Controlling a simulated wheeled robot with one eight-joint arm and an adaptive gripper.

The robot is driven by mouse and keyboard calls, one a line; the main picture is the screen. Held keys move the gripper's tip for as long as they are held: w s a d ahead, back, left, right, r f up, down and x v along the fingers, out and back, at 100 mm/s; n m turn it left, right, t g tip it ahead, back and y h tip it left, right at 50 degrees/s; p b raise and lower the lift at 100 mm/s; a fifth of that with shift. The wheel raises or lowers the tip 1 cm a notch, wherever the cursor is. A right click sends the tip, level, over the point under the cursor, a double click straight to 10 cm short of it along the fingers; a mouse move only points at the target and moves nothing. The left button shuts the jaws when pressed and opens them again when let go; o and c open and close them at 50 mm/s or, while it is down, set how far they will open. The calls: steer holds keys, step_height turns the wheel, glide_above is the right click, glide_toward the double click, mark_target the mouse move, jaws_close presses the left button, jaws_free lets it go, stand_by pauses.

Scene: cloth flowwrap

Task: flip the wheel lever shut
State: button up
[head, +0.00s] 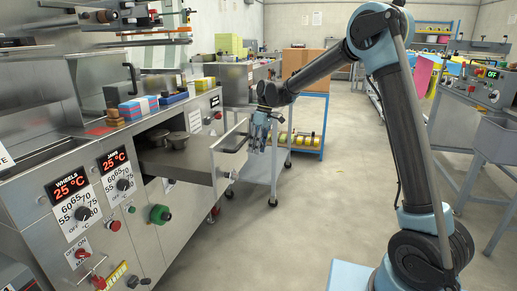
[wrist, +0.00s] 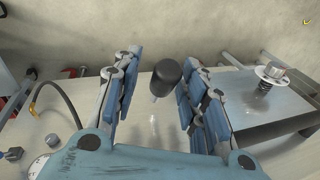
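My gripper (head: 260,135) hangs fingers-down beyond the outer end of a steel plate (head: 207,170) that juts from the machine's front. In the wrist view my gripper (wrist: 160,95) is open, its blue finger pads wide apart. A black cylindrical knob (wrist: 165,73) on a thin pale stem shows between the fingers, with gaps on both sides and no visible contact. It looks like the wheel lever's grip, but I cannot be sure. A thin metal bar (head: 233,134) rises from the plate close to my gripper in the head view.
The plate with a spring and bolt (wrist: 270,75) lies right of the fingers in the wrist view. A black cable (wrist: 50,90) curves at left. The wheels panel (head: 72,205) is on the machine's front. A trolley (head: 265,170) stands behind my gripper. The middle floor is clear.

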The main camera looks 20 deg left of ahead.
steer(key=v, duration=1.2)
